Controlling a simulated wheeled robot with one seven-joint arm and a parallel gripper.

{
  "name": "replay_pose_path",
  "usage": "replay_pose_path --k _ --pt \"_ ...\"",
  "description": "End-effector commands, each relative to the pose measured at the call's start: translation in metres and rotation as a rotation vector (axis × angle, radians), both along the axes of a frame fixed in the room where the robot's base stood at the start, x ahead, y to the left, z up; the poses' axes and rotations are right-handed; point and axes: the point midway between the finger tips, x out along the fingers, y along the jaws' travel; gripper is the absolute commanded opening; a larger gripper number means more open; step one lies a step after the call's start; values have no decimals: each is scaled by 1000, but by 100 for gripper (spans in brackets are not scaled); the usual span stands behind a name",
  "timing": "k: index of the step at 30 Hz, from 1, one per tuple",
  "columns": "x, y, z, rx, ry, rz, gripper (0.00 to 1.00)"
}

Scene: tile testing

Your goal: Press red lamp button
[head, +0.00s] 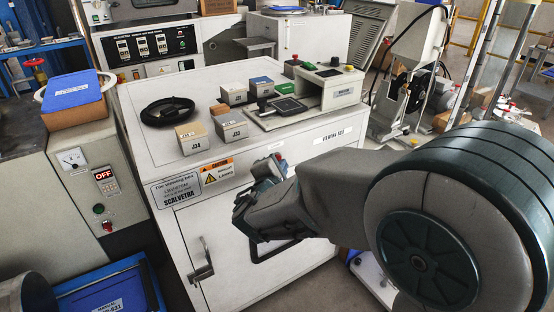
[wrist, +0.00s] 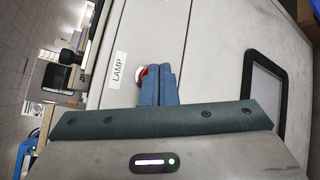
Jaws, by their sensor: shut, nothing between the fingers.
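The red lamp button (wrist: 141,73) shows in the wrist view as a red cap in a pale ring on the white cabinet face. It sits beside a white "LAMP" label (wrist: 117,70) and is partly hidden behind the fingertips. My gripper (wrist: 160,72) has its two blue fingers together and empty, with the tips overlapping the button in the picture. I cannot tell whether they touch it. In the head view my gripper (head: 277,162) is at the front face of the white cabinet (head: 215,225), near its upper edge. The button is not clear there.
Labelled blocks (head: 191,137), a coiled black cable (head: 167,111) and a small control box (head: 330,87) stand on the cabinet top. A door handle (head: 202,262) sticks out at the front left. A grey panel (head: 88,180) with an "OFF" display stands left.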

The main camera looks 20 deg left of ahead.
Motion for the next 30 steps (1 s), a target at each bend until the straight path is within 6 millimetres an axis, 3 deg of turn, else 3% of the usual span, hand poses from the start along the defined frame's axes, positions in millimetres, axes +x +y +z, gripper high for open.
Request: replay_pose_path --k 30 --pt "5 6 0 0 0 0 0"
